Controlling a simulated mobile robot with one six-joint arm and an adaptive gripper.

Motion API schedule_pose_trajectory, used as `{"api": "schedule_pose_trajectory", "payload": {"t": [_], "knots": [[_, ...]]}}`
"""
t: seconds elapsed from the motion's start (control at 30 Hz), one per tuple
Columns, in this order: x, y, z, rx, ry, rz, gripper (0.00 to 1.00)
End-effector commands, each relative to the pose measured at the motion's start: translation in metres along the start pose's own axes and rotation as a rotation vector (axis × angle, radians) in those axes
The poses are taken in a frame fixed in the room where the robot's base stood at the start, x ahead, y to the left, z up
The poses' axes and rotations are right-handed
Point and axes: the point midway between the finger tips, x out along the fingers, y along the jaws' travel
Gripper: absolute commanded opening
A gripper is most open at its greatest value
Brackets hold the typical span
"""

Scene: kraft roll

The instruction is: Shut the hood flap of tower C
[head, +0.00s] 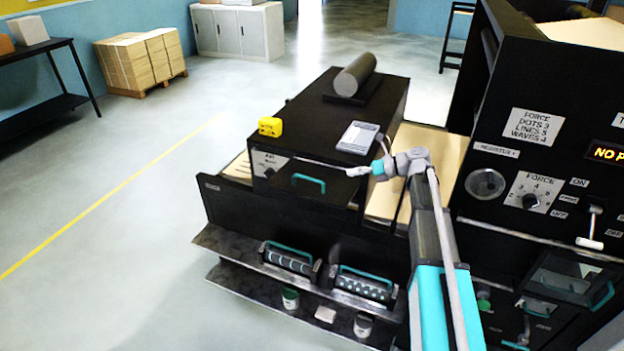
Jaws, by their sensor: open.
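A black machine housing (345,115) stands in the middle of the head view. On its front is a dark flap-like panel with a teal handle (310,183); its upper edge shows a pale line, and I cannot tell how far it stands open. No tower letter is readable, so I cannot tell whether this is tower C. My gripper (357,172) is open, just right of the panel near its top corner. It points left, and I cannot tell whether it touches the panel. I see nothing held in it.
A yellow block (270,126), a clipboard-like sheet (358,138) and a dark roll (355,74) lie on the housing. Two teal-handled rollers (287,261) (365,285) sit on the front ledge, with small jars below. A tall control panel (545,150) stands right.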

Motion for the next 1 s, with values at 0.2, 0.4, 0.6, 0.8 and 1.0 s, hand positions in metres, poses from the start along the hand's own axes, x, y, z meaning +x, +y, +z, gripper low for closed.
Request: {"api": "schedule_pose_trajectory", "payload": {"t": [0.2, 0.4, 0.6, 0.8, 1.0], "knots": [[0.012, -0.002, -0.001, 0.001, -0.002, -0.002, 0.51], [0.037, -0.002, -0.002, 0.0, -0.001, -0.002, 0.51], [0.067, -0.003, -0.002, 0.0, -0.002, -0.002, 0.51], [0.098, -0.003, -0.002, 0.001, -0.001, -0.002, 0.51], [0.12, -0.003, -0.001, 0.001, -0.002, -0.003, 0.51]]}}
